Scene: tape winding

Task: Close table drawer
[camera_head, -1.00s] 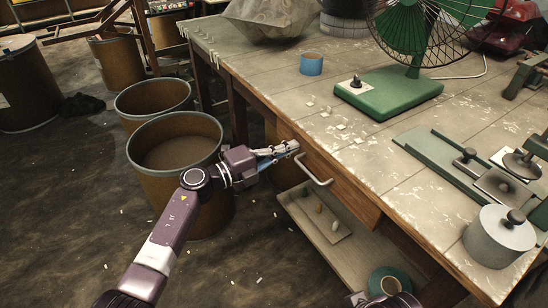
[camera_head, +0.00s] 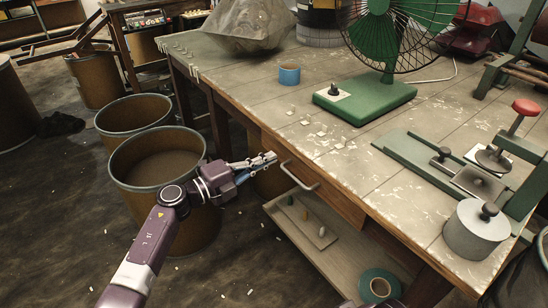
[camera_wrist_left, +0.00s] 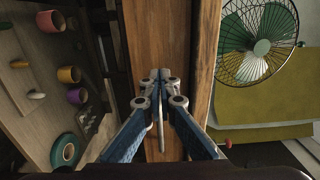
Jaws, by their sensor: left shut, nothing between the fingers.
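The table drawer (camera_head: 335,203) has a wooden front under the tabletop edge, with a pale metal bar handle (camera_head: 302,177). Its front looks about level with the table side; I cannot tell whether a small gap remains. My left gripper (camera_head: 273,158) is shut and empty, just left of the handle, near the table edge. In the left wrist view, the shut fingertips (camera_wrist_left: 160,77) point along a vertical wooden band (camera_wrist_left: 190,60); contact is not clear.
The worktable (camera_head: 375,160) carries a green fan (camera_head: 370,100), a blue roll (camera_head: 289,74) and a grey cylinder (camera_head: 475,232). A low shelf (camera_head: 310,245) holds a teal tape roll (camera_head: 380,287). Brown bins (camera_head: 150,165) stand left, close to my left arm.

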